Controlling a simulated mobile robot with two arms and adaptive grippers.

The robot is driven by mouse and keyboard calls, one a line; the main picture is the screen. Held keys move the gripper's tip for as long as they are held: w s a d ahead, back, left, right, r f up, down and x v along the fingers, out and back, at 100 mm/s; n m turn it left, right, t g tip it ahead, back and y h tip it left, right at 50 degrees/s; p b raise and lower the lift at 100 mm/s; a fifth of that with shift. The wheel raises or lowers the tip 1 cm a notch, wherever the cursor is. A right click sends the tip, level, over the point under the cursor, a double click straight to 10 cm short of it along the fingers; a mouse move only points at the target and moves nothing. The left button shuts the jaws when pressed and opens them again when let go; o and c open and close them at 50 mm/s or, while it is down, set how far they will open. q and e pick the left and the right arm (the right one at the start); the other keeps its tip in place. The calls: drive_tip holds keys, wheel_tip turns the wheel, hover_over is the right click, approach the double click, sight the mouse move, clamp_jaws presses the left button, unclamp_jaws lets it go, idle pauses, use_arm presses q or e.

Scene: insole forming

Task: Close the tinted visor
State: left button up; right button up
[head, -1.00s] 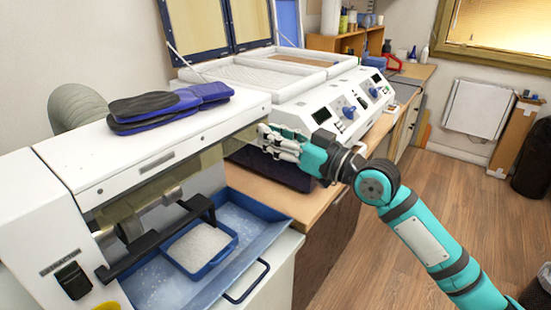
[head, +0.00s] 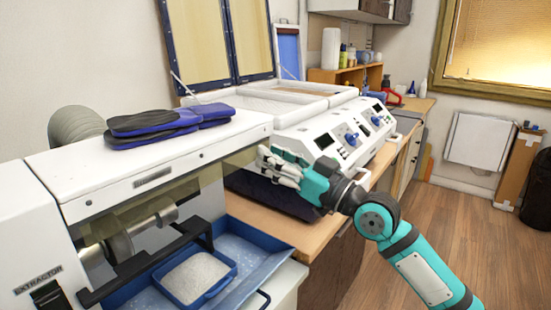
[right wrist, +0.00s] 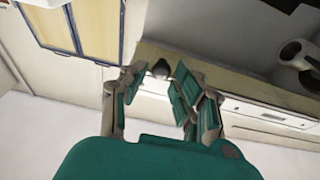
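The tinted visor (head: 240,158) is a see-through yellowish panel on the front of the white grinding machine (head: 105,177). The machine's roller shows below it in the head view. In the right wrist view a yellowish strip (right wrist: 245,90), apparently the visor, crosses the machine opening. A small dark knob (right wrist: 160,69) sits near its left end. My right gripper (head: 265,165) is at the visor's right end. Its fingers (right wrist: 155,83) are apart, with the knob showing between them; I cannot tell whether they touch it. My left gripper is not in view.
Blue and black insoles (head: 165,122) lie on the machine top. A blue tray (head: 262,262) with a smaller tray of white granules sits below the roller, near a black bar (head: 150,268). A white press (head: 318,125) stands behind my right gripper.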

drive_tip(key=shift+o, duration=0.9)
drive_tip(key=shift+a, duration=0.1)
drive_tip(key=shift+f, duration=0.1)
drive_tip(key=v, duration=1.2)
